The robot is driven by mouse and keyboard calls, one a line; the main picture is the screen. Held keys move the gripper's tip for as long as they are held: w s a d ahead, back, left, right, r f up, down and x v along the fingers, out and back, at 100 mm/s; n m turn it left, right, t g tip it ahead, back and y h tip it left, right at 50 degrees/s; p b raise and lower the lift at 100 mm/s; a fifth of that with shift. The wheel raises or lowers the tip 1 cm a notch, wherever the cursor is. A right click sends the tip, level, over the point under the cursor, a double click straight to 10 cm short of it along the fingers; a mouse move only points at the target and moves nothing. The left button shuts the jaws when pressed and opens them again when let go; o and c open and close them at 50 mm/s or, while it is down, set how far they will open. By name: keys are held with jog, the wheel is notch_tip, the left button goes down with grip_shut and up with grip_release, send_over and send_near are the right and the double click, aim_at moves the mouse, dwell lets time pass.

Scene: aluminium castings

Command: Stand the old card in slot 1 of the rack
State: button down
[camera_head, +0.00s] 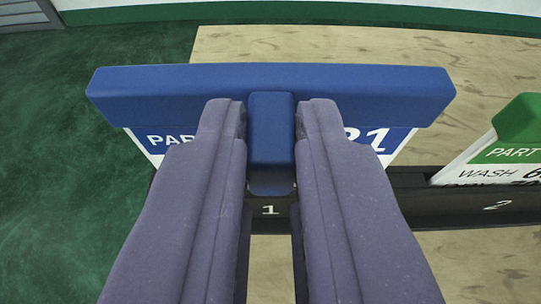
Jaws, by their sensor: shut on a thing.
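A card with a thick blue top bar (400,88) and a blue tab (270,130) fills the middle of the view. Its white and blue face shows "PAR" and "31" or "21" at either side of my fingers. My gripper (270,140) is shut on the blue tab, one finger on each side. The black rack (420,208) runs across below the card, with label "1" just under the tab and label "2" to the right. The card is above or at slot 1; its lower edge is hidden, so I cannot tell how deep it sits.
A card with a green top (520,125) stands at slot 2 on the right. The rack is on a worn beige tabletop (330,45). Green floor (60,130) shows at the left, and a white wall with a green band is behind.

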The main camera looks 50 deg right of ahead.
jog(key=shift+f+b, duration=0.45)
jog(key=shift+f, duration=0.1)
jog(key=c, duration=1)
grip_release()
jog(key=p+v, duration=0.2)
jog(key=v, duration=0.6)
jog(key=shift+p, duration=0.35)
